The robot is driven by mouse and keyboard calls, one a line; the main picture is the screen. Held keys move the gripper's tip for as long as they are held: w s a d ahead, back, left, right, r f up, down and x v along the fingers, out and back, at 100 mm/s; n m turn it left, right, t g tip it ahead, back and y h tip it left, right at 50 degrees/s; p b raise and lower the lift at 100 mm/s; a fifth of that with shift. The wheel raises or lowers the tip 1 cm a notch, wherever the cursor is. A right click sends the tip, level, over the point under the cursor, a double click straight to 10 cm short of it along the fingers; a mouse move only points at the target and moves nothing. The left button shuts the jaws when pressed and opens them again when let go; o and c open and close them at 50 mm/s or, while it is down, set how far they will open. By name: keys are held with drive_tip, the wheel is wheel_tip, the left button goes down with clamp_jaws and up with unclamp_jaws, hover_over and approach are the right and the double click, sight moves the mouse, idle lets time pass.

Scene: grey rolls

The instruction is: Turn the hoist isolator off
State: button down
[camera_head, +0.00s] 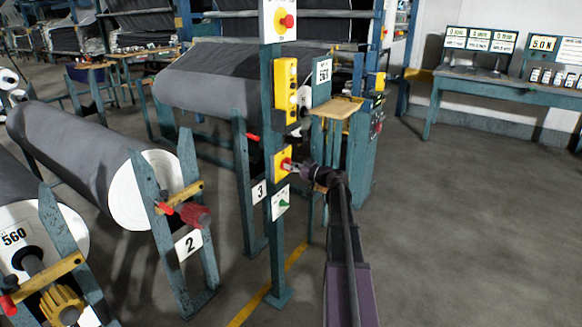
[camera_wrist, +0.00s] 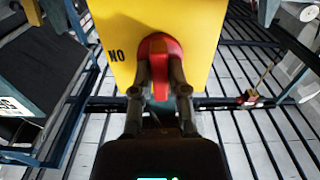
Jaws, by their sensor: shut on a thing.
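A red rotary handle (camera_wrist: 160,46) sits on a yellow plate (camera_wrist: 205,30) in the wrist view, with black letters reading "NO" at its left. In the head view the yellow box (camera_head: 279,173) is on a teal post, above a white plate with a green switch (camera_head: 283,204). My gripper (camera_head: 296,166) reaches it from the right. In the wrist view my gripper (camera_wrist: 160,72) has one finger on each side of the handle's red bar, shut on it. The bar points straight down in that view. Part of the handle is hidden by the fingers.
Higher on the post are a yellow button box (camera_head: 286,85) and another red knob on a yellow plate (camera_head: 286,20). Large grey rolls (camera_head: 90,150) on stands fill the left. A bench (camera_head: 500,85) stands at the back right. The floor at right is clear.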

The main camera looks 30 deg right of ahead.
drive_tip(key=c, duration=0.6)
unclamp_jaws()
drive_tip(key=shift+w, duration=0.15)
drive_tip(key=shift+c, duration=0.2)
drive_tip(key=shift+s, duration=0.2)
drive_tip(key=v, duration=1.1)
drive_tip(key=shift+s+d, duration=0.2)
drive_tip(key=shift+s, duration=0.15)
